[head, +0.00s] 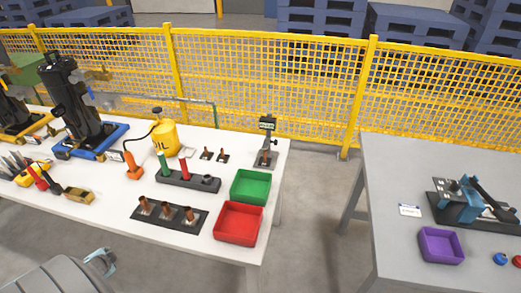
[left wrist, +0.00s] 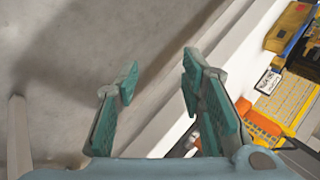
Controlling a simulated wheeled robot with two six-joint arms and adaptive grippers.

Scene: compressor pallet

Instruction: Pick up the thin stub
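Several copper-brown stubs stand on the white table (head: 90,215). Three are in a dark rack (head: 140,216) near the front: a left stub (head: 145,204), a middle stub (head: 166,209) and a right stub (head: 189,214). Two smaller stubs, one (head: 207,154) and another (head: 222,156), stand farther back on small dark bases. I cannot tell from their size here which is the thin stub. My left gripper (head: 107,260) is off the table's front edge, low at the left. In the left wrist view its teal fingers (left wrist: 158,85) are apart with nothing between them. My right gripper is not seen.
A green bin (head: 250,174) and a red bin (head: 258,208) sit at the table's right end. A stand with a display (head: 267,125), a yellow oil can (head: 165,140) and a dark tool holder (head: 170,179) stand behind the rack. A grey table (head: 385,180) is across a gap.

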